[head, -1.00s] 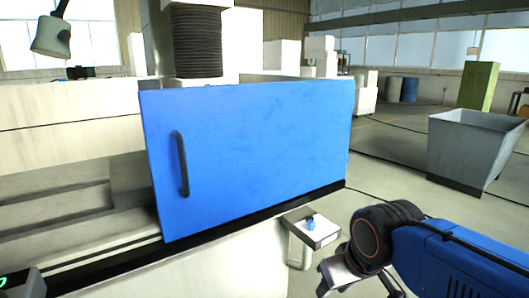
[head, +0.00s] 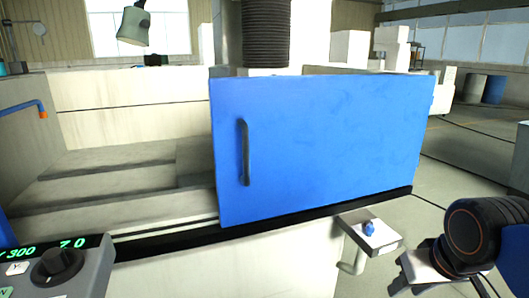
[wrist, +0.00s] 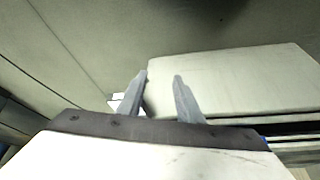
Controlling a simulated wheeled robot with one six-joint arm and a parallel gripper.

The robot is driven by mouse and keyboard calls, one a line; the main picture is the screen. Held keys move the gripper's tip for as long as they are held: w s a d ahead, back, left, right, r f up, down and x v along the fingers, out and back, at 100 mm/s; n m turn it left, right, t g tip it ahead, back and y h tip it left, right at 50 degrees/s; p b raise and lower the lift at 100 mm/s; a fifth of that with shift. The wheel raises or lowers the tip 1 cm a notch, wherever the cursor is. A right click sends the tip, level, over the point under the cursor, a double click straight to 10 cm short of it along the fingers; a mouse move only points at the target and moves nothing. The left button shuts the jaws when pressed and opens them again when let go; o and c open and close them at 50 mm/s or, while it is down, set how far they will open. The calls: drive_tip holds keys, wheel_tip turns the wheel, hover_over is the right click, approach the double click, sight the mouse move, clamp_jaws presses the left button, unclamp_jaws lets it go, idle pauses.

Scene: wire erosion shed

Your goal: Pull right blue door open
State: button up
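The right blue door (head: 330,145) stands in the middle of the head view on the front of the white machine. Its dark vertical handle (head: 245,152) is near the door's left edge. To the left of the door the machine's tank lies open to view. My arm is at the lower right of the head view, right of and below the door, well apart from the handle. My gripper (wrist: 160,82) shows in the wrist view with its two fingers apart and nothing between them. The door and handle cannot be made out in the wrist view.
A control panel (head: 60,268) with green digits and a black knob is at the lower left. A small white tray (head: 370,233) with a blue item juts out below the door's right part. A black rail (head: 270,228) runs under the door. Open floor lies to the right.

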drive_tip(key=w+a+r+n, duration=0.1)
drive_tip(key=w+a+r, duration=0.2)
drive_tip(key=r, duration=0.2)
drive_tip(key=w+a+r+n, duration=0.1)
drive_tip(key=w+a+r, duration=0.1)
drive_tip(key=w+r, duration=0.3)
wheel_tip(320, 180, up, 26)
drive_tip(key=n+g+y, duration=0.1)
drive_tip(key=n+y, duration=0.1)
drive_tip(key=n, duration=0.2)
hover_over(247, 147)
drive_tip(key=s+d, duration=0.3)
drive_tip(key=s, duration=0.2)
drive_tip(key=x, duration=1.7)
drive_tip(key=shift+w+a+f, duration=0.1)
drive_tip(key=shift+f, duration=0.1)
clamp_jaws()
